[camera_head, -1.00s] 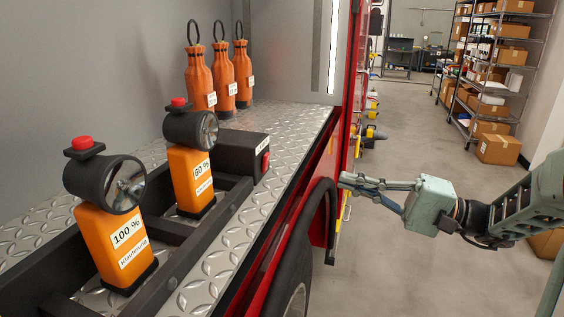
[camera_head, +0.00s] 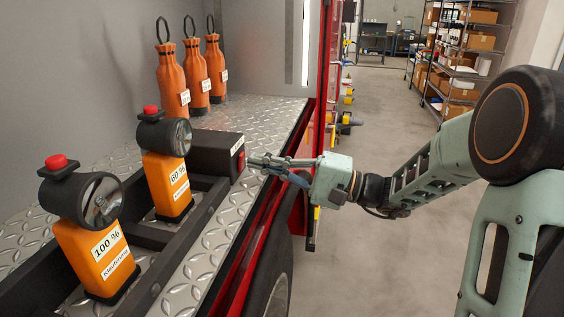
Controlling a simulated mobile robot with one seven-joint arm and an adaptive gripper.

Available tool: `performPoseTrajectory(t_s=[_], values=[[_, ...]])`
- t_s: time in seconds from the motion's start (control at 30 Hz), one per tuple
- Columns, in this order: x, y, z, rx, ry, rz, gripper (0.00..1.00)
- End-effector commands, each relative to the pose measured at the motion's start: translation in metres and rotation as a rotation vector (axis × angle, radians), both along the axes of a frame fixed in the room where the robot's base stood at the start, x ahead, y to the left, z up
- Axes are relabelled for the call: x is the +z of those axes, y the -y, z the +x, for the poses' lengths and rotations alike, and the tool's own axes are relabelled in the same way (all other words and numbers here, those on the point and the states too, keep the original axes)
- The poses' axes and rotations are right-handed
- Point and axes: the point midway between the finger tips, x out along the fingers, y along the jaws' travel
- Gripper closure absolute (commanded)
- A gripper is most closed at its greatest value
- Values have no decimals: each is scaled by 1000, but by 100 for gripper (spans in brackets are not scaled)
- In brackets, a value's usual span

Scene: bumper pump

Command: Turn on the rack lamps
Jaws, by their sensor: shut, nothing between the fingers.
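Two orange lamps with black heads and red top buttons stand in a black rack (camera_head: 205,212) on the truck's deck. The near lamp (camera_head: 88,245), labelled 100 %, is at the lower left. The farther lamp (camera_head: 165,180), labelled 60 %, stands behind it. Their lenses look grey, with no clear glow. A black box (camera_head: 212,155) at the rack's far end has a red part (camera_head: 241,164) on its right end, partly hidden by my gripper. My gripper (camera_head: 254,161) is shut and empty, its tips just right of that red part. I cannot tell whether they touch it.
Several orange bottle-shaped items with black loops stand at the back of the metal deck (camera_head: 262,122). The truck's red side edge (camera_head: 250,235) runs below my gripper. Shelves with boxes (camera_head: 455,70) stand far behind. The floor on the right is open.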

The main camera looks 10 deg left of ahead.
Motion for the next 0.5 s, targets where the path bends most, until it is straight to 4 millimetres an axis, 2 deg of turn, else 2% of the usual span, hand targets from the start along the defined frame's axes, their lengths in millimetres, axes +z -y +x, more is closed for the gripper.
performPoseTrajectory(t_s=[0.13, 0.5], values=[[1, -7, 1, 0, 0, 1, 100], [3, -8, 1, 1, 1, -9, 100]])
